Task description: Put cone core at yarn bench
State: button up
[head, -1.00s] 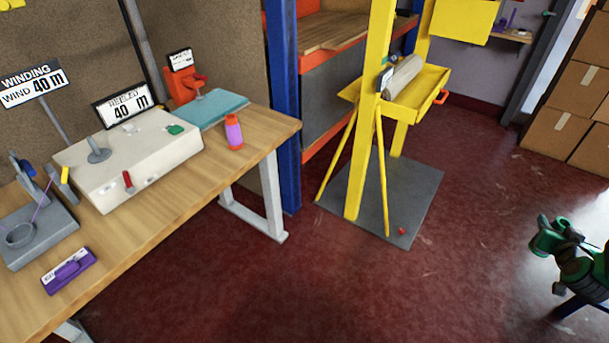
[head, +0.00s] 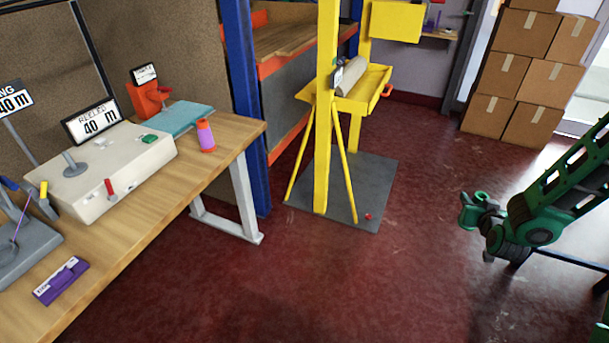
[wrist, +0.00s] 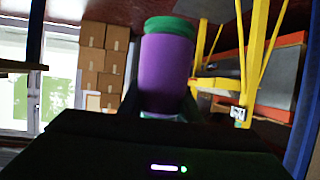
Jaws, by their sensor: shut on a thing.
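My gripper (head: 476,212) is at the right of the head view, high above the floor and well away from the bench. It is shut on the cone core, a purple cylinder (wrist: 166,70) with a green end band in the wrist view. In the head view the held piece is small and mostly green, and its details are hard to tell. A wooden bench (head: 150,195) stands at the left, with winding and reel signs; I take it as the yarn bench. A purple bottle-shaped item with an orange top (head: 205,135) stands near its right end.
A beige reeling machine (head: 110,170), a teal mat (head: 180,118) and a purple labelled block (head: 62,282) occupy the bench. A yellow stand (head: 325,120) on a grey plate (head: 370,190) stands beyond. Cardboard boxes (head: 515,75) are stacked at the back right. Red floor between is clear.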

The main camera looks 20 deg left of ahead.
aim_at(150, 200)
jog(key=u, duration=1)
jog(key=i, duration=0.5)
jog(key=u, duration=0.1)
